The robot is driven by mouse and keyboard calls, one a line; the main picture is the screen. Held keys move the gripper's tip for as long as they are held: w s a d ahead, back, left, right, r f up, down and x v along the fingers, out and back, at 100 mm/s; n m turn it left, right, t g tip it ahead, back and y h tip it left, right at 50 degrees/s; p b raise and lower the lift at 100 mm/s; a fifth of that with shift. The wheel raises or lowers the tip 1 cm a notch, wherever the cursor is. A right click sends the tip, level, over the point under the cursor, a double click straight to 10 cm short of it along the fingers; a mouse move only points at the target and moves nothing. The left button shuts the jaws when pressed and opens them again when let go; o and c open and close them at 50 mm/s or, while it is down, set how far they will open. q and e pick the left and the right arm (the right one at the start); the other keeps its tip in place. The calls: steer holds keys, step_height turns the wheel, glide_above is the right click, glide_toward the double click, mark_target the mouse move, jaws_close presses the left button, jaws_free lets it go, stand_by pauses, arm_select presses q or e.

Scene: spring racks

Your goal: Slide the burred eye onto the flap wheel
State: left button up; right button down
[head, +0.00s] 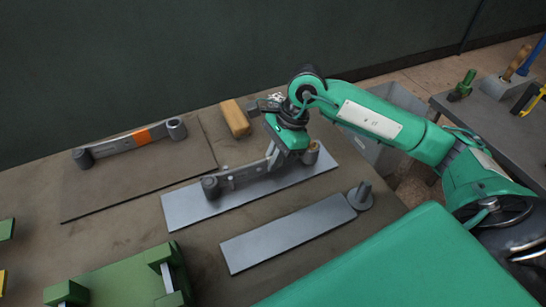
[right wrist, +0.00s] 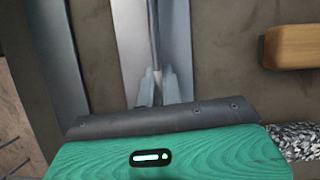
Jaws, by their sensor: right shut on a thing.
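A grey leaf spring (head: 243,175) with a rolled eye at each end is on or just above a pale steel plate (head: 185,215). Its near-left eye (head: 210,187) is dark grey; its far-right eye (head: 311,153) looks brownish and is partly hidden by my arm. I cannot tell which eye is burred. My right gripper (head: 273,158) is shut on the spring's strip between the eyes; the right wrist view shows its fingers (right wrist: 165,88) pinching the thin strip. An upright grey cylinder on a round base (head: 361,195), perhaps the flap wheel, stands at the right end of a front plate (head: 285,232), apart from the spring.
Another spring with an orange band (head: 142,136) rests on a dark mat (head: 85,205) at the left. A wooden block (head: 235,118) lies behind my gripper, and it shows in the wrist view (right wrist: 292,47). A green fixture (head: 115,285) stands at front left. A tool bench (head: 485,115) is at right.

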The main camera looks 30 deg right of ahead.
arm_select(q)
steer(key=shift+w+r, duration=0.1)
steer(key=shift+r, duration=0.05)
arm_select(e)
steer(key=c, duration=2)
jaws_free()
steer(key=o, duration=0.5)
steer(key=shift+f, duration=0.1)
